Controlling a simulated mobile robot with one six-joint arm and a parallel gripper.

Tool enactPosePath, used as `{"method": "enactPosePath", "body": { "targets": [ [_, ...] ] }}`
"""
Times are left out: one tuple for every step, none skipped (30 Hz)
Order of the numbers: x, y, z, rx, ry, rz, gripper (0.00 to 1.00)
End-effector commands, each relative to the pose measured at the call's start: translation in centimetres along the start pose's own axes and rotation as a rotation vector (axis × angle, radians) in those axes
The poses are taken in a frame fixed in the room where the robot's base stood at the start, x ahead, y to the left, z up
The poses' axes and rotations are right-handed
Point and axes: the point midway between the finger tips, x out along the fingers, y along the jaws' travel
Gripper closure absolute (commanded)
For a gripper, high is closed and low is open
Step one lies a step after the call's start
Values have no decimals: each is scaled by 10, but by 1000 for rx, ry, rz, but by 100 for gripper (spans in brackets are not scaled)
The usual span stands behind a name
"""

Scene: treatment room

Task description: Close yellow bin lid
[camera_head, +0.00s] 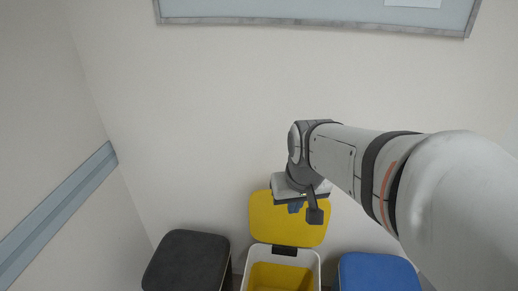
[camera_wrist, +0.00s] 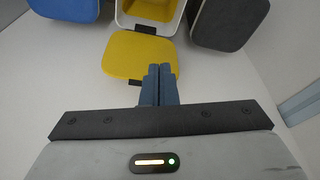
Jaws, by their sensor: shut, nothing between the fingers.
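The yellow bin lid (camera_head: 262,218) stands raised at the back of its bin, against the wall. The yellow bin (camera_head: 256,254) is open, with a white rim and a yellow inside. In the wrist view the lid (camera_wrist: 128,56) shows just beyond my fingertips, and part of the open bin (camera_wrist: 150,22) shows at the top. My gripper (camera_wrist: 160,68) is shut and empty, its fingertips close to the lid's edge in the picture. I cannot tell whether they touch it. In the head view my wrist hides part of the lid, and the fingers are mostly hidden.
A dark grey bin (camera_head: 186,262) stands left of the yellow bin and a blue bin (camera_head: 378,273) stands right of it. The wall (camera_head: 200,120) is close behind them. A framed board (camera_head: 320,14) hangs higher up, and a grey-blue rail (camera_head: 60,215) runs along the left wall.

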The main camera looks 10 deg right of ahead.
Motion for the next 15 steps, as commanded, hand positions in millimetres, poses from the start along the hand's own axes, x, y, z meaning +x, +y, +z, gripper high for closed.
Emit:
{"method": "enactPosePath", "body": {
  "targets": [
    [11,4,-20,20,-4,8,100],
    [16,7,-32,35,-2,13,100],
    [24,10,-48,53,2,18,100],
    [30,13,-60,68,4,23,100],
    [36,16,-72,80,7,27,100],
    [45,20,-87,98,11,33,100],
    [53,23,-98,110,14,37,100],
    [61,26,-109,124,17,41,100],
    [72,31,-124,141,19,46,100],
    [81,35,-134,155,22,50,100],
    [90,39,-144,169,25,54,100],
    [103,44,-158,185,29,59,100],
    [113,49,-167,198,32,63,100],
    [123,53,-176,209,34,66,100],
    [136,58,-187,226,38,70,100]
  ]
}}
